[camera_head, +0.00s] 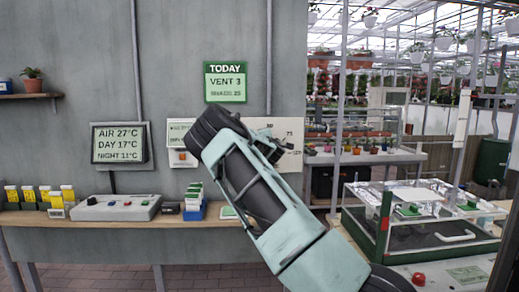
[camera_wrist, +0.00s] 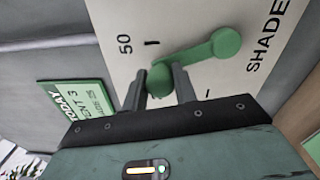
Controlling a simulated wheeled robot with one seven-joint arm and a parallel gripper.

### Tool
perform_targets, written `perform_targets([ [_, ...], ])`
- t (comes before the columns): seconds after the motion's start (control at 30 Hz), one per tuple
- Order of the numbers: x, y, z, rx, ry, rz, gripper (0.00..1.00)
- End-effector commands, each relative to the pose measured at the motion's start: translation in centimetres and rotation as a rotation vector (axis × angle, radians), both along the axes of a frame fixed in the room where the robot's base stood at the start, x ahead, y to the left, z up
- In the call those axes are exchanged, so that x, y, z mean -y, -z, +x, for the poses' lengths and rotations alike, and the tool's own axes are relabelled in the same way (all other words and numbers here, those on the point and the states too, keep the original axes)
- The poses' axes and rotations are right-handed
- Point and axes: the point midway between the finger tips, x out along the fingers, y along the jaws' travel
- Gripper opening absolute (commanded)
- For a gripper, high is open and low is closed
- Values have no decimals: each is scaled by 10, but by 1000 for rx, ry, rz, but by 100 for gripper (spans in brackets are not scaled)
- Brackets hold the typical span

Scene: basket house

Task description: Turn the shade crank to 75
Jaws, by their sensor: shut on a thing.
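The green shade crank (camera_wrist: 205,52) is mounted on a pale dial plate (camera_wrist: 118,20) marked "SHADE" in the wrist view. The round knob (camera_wrist: 158,82) at the crank's free end sits between the two dark fingers of my gripper (camera_wrist: 160,74), which is shut on it. The crank arm points between the tick beside "50" and another tick lower down, whose number is hidden. In the head view my arm covers the crank, and part of the plate (camera_head: 291,160) shows to its right with small numbers.
A green-and-white sign (camera_head: 226,82) reads "TODAY, VENT 3", with a blurred shade line below. A temperature display (camera_head: 118,143) hangs left. A wooden shelf (camera_head: 100,222) holds a grey control box (camera_head: 116,208) and a blue card box (camera_head: 193,211). A green-framed bench unit (camera_head: 395,245) stands right.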

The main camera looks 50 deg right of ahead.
Motion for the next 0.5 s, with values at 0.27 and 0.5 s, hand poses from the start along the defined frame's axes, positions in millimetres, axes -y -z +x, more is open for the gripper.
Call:
perform_targets([
  [0.27, 16, -2, -19, 205, 5, 171, 0],
  [0.5, 28, -1, -33, 377, 4, 319, 0],
])
